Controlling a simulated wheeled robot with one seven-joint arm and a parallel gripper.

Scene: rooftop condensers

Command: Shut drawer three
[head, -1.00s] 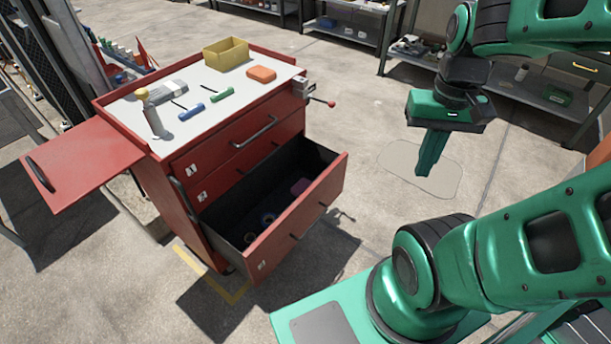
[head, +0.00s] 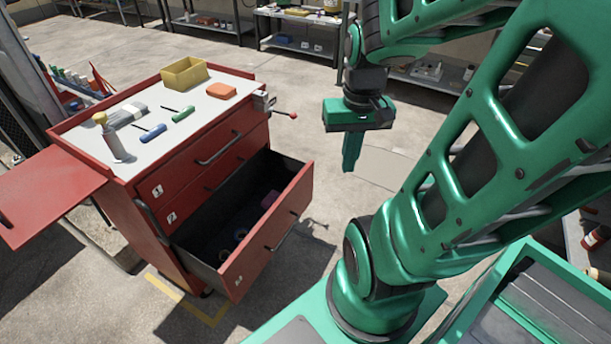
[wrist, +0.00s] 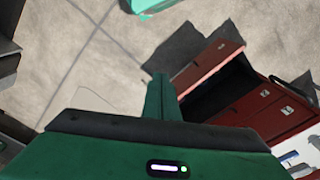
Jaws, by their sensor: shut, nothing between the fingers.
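Drawer three (head: 268,237) is the bottom drawer of the red tool cabinet (head: 160,215). It is pulled far out, and a few small items lie in its dark inside. Drawers one and two above it look shut. My gripper (head: 350,168) points down in the air to the right of the open drawer, apart from it. Its fingers are together and empty. In the wrist view my gripper (wrist: 160,80) shows at the centre, and the open drawer's red front (wrist: 212,65) lies to its right.
The cabinet top holds a yellow bin (head: 184,74), an orange block (head: 221,90), a bottle (head: 112,140) and screwdrivers. A vise (head: 265,103) with a handle juts from its right corner. A red side shelf (head: 50,195) sticks out left. The floor right of the drawer is clear.

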